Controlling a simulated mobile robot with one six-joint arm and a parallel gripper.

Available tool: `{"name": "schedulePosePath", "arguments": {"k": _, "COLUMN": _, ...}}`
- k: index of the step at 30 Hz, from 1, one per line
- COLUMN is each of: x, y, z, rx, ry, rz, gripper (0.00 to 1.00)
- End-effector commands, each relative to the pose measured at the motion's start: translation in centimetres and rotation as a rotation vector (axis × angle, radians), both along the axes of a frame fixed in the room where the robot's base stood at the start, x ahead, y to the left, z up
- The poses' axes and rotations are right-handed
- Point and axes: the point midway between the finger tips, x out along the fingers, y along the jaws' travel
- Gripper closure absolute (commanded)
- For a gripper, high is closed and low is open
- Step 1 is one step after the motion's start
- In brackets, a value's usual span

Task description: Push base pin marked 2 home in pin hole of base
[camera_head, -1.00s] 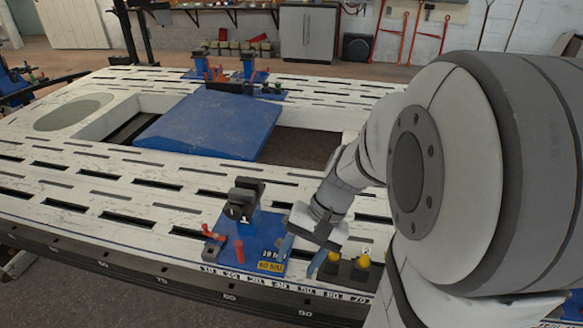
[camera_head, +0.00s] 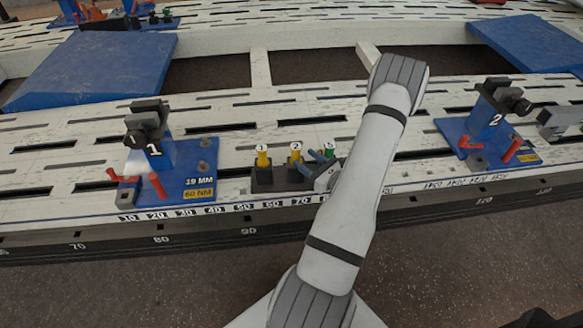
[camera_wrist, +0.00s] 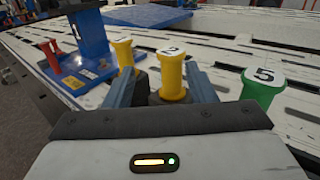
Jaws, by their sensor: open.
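The yellow pin marked 2 (camera_head: 295,150) stands upright in a dark block (camera_head: 263,180) at the table's front edge. My gripper (camera_head: 308,162) is open, with its blue fingers reaching toward that pin. In the wrist view the fingers of my gripper (camera_wrist: 161,85) stand on either side of a middle yellow pin (camera_wrist: 171,73), with a gap showing; its label is partly readable. The blue base marked 1 (camera_head: 182,180) is left of the block, and the blue base marked 2 (camera_head: 452,130) is to the right. Which hole is the pin hole cannot be told.
A yellow pin marked 1 (camera_head: 262,158) and a green pin (camera_head: 329,150) flank the middle pin closely; the green one reads 5 in the wrist view (camera_wrist: 264,88). Red clamp handles (camera_head: 157,184) stand on base 1. The slotted white table (camera_head: 230,110) is clear behind the block.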

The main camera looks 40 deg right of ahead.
Motion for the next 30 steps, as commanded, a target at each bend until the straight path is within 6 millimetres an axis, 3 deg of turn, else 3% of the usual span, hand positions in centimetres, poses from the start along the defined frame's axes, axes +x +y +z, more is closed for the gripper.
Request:
{"name": "schedulePosePath", "arguments": {"k": 1, "x": -0.4, "y": -0.6, "z": -1.0, "rx": 0.01, "ry": 0.002, "rz": -0.031, "gripper": 0.5}}
{"name": "schedulePosePath", "arguments": {"k": 5, "x": 0.1, "y": -1.2, "z": -1.4, "rx": 0.016, "ry": 0.001, "rz": -0.06, "gripper": 0.5}}
{"name": "schedulePosePath", "arguments": {"k": 21, "x": 6.8, "y": -0.9, "z": -1.2, "rx": 0.014, "ry": 0.0, "rz": -0.059, "gripper": 0.5}}
{"name": "schedulePosePath", "arguments": {"k": 30, "x": 7.0, "y": -0.9, "z": -1.1, "rx": 0.016, "ry": 0.001, "rz": -0.06, "gripper": 0.52}}
